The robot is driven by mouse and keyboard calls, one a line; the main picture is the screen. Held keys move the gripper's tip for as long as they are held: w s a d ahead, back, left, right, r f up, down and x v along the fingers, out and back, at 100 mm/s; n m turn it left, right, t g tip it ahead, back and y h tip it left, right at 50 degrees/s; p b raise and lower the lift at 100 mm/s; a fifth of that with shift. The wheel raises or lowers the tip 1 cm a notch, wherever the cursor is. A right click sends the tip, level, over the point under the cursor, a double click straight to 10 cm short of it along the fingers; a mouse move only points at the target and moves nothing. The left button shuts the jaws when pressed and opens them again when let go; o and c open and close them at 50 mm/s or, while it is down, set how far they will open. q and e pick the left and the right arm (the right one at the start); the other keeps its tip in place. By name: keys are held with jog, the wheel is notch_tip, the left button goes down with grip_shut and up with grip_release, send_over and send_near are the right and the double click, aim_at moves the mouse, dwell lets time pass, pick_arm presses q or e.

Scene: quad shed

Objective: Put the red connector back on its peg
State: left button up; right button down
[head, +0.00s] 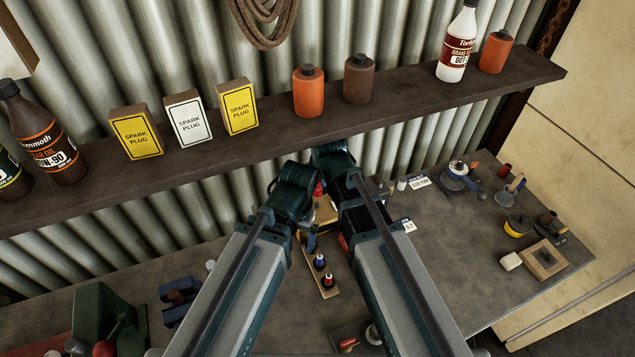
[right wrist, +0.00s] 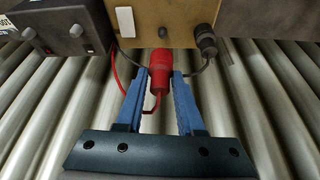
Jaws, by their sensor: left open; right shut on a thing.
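In the right wrist view, the red connector (right wrist: 160,72) sits between the blue fingertips of my right gripper (right wrist: 161,80), which is shut on it. A thin red cable hangs in a loop beside it. Its upper end meets the lower edge of a tan box (right wrist: 150,22) in the picture; I cannot tell whether they touch. In the head view, my right gripper is hidden behind its arm. My left gripper (head: 311,238) is open above the bench, partly covered by its wrist, with nothing seen in it. I cannot make out the connector's own peg.
A black connector (right wrist: 205,40) is at the tan box, beside the red one. A dark box with knobs (right wrist: 65,30) is at the left. A wooden strip (head: 327,288) with small blue and red pieces lies on the bench (head: 450,255). The loaded shelf (head: 270,142) overhangs my wrists.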

aim_at(318, 195)
jog(key=shift+f, duration=0.1)
jog(key=shift+f+b, duration=1.85)
jog(key=shift+b, duration=0.1)
jog(key=shift+f+b, duration=1.2)
jog(key=shift+f, duration=0.05)
dwell(0.6)
dwell(0.4)
jog(key=shift+c, duration=0.2)
grip_release()
jog(key=shift+r, duration=0.1)
jog(key=shift+r+p, duration=3.5)
jog(key=shift+p, duration=0.05)
jog(key=shift+f, duration=0.15)
